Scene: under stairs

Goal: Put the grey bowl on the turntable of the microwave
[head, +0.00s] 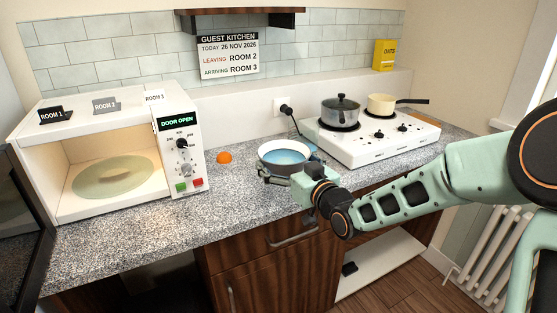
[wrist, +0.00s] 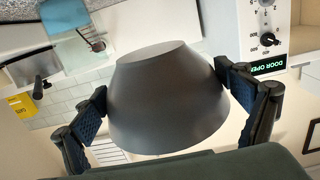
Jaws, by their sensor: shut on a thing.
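The grey bowl (head: 285,165) is at the counter's front, between the microwave and the hob, opening upward with a bluish inside. The wrist view shows its plain dark grey outside (wrist: 165,100), upside down in the picture. My gripper (head: 291,168) is shut on the bowl, with one pad on each side in the wrist view (wrist: 163,100).
An orange (head: 224,157) lies between the microwave and the bowl. The white hob (head: 370,145) at right bears a grey lidded pot (head: 340,111) and a cream pan (head: 383,104). The dark open door (head: 25,215) is at far left. Counter in front of the microwave (head: 130,235) is clear.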

